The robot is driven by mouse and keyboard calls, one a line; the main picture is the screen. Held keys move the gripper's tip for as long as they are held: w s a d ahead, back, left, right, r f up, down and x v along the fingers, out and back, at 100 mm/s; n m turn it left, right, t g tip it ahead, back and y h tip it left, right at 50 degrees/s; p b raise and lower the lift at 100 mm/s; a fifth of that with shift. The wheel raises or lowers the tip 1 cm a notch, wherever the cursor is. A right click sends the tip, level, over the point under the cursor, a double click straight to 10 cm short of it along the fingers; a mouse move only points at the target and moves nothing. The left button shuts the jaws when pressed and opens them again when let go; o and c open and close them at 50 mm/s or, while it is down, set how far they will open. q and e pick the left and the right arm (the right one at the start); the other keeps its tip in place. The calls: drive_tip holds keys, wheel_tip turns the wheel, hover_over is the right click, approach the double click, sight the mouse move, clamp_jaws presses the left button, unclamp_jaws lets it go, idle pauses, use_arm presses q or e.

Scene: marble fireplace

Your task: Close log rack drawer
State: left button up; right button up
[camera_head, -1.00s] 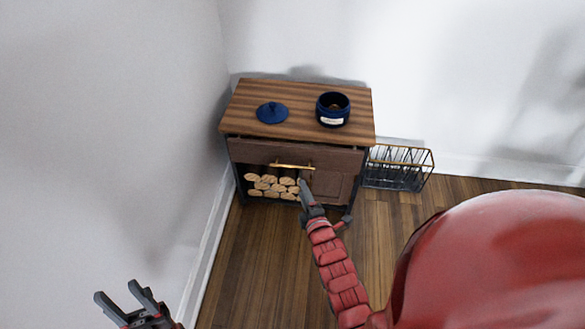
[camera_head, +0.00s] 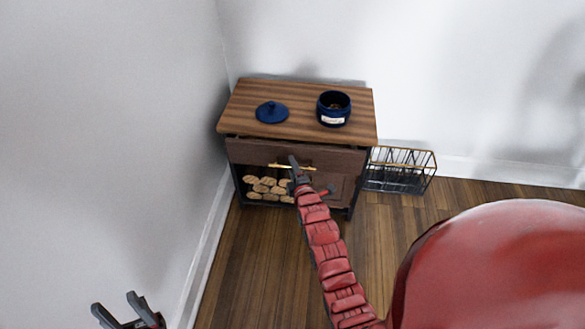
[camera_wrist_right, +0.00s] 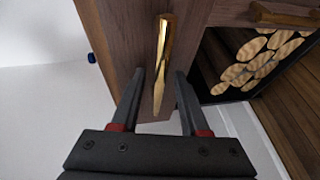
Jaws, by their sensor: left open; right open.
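The log rack (camera_head: 362,100) is a wooden cabinet with a drawer (camera_head: 248,153) below its top. A dark gap shows between the top and the drawer front, which sticks out a little. The drawer has a brass handle (camera_head: 277,166), also seen in the right wrist view (camera_wrist_right: 165,40). My left gripper (camera_head: 115,301) is open and empty, low at the left, away from the cabinet.
A blue lid (camera_head: 272,112) and a blue jar (camera_head: 333,109) stand on top. Logs (camera_head: 268,189) lie in the open bay below, beside a door (camera_head: 338,186). A wire basket (camera_head: 400,170) stands right. A wall is close at left; floor in front is clear.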

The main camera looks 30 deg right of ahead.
clamp_jaws()
idle(1.3)
